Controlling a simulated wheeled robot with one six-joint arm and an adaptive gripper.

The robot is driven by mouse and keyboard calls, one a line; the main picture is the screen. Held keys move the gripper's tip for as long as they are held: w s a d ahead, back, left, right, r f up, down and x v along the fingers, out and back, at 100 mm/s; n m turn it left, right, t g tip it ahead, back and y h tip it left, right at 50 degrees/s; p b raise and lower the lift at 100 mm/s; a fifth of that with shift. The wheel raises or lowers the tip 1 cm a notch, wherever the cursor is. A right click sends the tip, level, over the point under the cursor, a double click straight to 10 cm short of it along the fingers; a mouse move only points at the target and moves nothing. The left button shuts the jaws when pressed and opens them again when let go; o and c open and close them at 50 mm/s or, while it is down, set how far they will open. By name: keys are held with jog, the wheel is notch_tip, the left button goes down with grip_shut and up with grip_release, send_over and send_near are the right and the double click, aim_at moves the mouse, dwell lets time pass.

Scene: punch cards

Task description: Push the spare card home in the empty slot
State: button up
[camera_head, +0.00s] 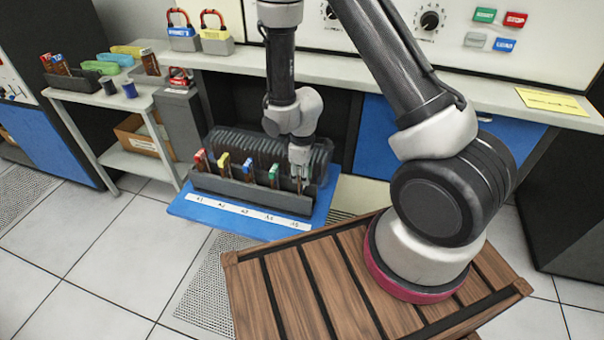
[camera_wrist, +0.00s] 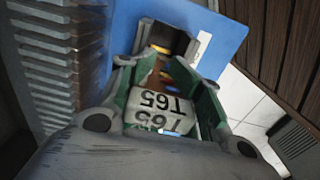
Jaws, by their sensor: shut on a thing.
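The dark card rack (camera_head: 235,192) stands on a blue tray (camera_head: 190,208) with a white numbered strip along its front. A red card (camera_head: 201,160), a yellow card (camera_head: 223,162), a blue card (camera_head: 248,168) and a green card (camera_head: 273,175) stand in it from left to right. My gripper (camera_head: 299,178) points down at the rack's right end, right of the green card. In the wrist view its green-sided fingers are shut on the spare card (camera_wrist: 160,112), whose white end reads T65. The card's lower end is hidden, so I cannot tell how deep it sits.
A dark ribbed block (camera_head: 265,148) lies just behind the rack, close to my gripper. A slatted wooden surface (camera_head: 300,285) lies in front. A bench with cards and spools (camera_head: 108,86) stands at left; padlocks (camera_head: 215,33) stand on the back ledge.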

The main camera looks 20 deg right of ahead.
jog(key=shift+f, duration=0.35)
jog(key=o, duration=1.2)
jog(key=shift+r, duration=0.1)
notch_tip(320, 180, up, 12)
jog(key=shift+s+f, duration=0.1)
jog(key=s+d+r+m+t, duration=0.1)
jog(key=s+d+r+m, duration=0.2)
jog(key=r, duration=0.6)
jog(key=s+d+r+m+t, duration=0.1)
jog(key=s+d+r+m, duration=0.3)
jog(key=s+r, duration=0.5)
jog(key=s+d+r+m+t, duration=0.2)
jog(key=s+d+r+m, duration=0.2)
jog(key=r, duration=0.6)
jog(key=shift+s+d+r, duration=0.2)
jog(key=shift+s+d, duration=0.5)
jog(key=shift+d, duration=0.2)
jog(key=shift+s+d+r, duration=0.15)
jog(key=shift+s+d, duration=0.55)
jog(key=shift+d, duration=0.2)
